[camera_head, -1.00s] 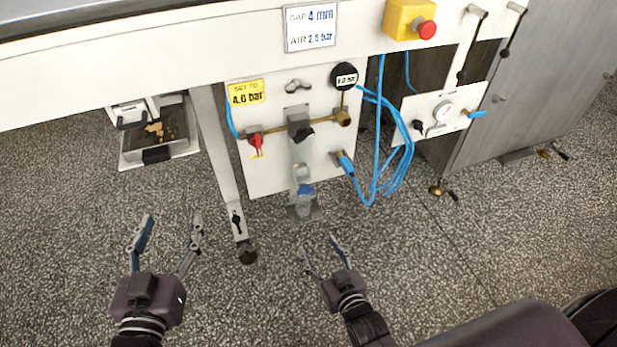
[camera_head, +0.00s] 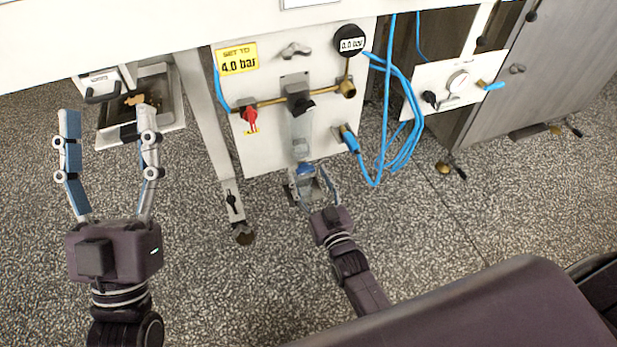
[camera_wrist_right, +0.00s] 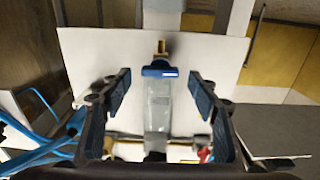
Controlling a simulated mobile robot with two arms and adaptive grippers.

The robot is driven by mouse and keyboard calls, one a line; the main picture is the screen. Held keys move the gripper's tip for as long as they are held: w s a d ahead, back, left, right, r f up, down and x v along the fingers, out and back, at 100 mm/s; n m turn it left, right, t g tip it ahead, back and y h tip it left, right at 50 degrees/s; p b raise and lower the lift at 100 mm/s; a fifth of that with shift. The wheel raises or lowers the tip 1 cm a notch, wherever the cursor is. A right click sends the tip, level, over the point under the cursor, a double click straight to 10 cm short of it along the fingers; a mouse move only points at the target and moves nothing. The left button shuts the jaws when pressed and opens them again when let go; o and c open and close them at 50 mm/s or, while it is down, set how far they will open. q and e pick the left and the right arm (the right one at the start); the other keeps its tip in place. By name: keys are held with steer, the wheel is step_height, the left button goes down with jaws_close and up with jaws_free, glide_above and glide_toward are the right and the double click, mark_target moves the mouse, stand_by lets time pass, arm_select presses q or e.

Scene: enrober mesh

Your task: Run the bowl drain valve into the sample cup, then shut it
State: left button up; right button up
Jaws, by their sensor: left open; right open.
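The clear bowl (camera_wrist_right: 158,105) hangs under the regulator on the white panel. Its blue drain valve (camera_head: 305,169) is at the bottom; in the right wrist view the blue valve (camera_wrist_right: 159,71) has a brass outlet (camera_wrist_right: 161,47). The sample cup (camera_head: 304,187) appears below the valve, partly hidden by my right gripper; its contents cannot be made out. My right gripper (camera_head: 309,178) is open, with its fingers either side of the bowl's lower end and valve, apart from them in the wrist view. My left gripper (camera_head: 109,112) is open and empty at the left.
A brass pipe with a red valve handle (camera_head: 250,115) crosses the panel (camera_head: 270,155). A round gauge (camera_head: 349,40) reads 0.0 bar. Blue hoses (camera_head: 385,130) loop at the right. A machine leg (camera_head: 212,130) and a tray (camera_head: 170,125) stand left. Open floor lies in front.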

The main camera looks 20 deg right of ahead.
arm_select(q)
steer(key=shift+s+a+r+t+h, duration=0.1)
steer(key=shift+s+r+t+h, duration=0.25)
steer(key=shift+s+r, duration=0.3)
arm_select(e)
steer(key=shift+w, duration=0.6)
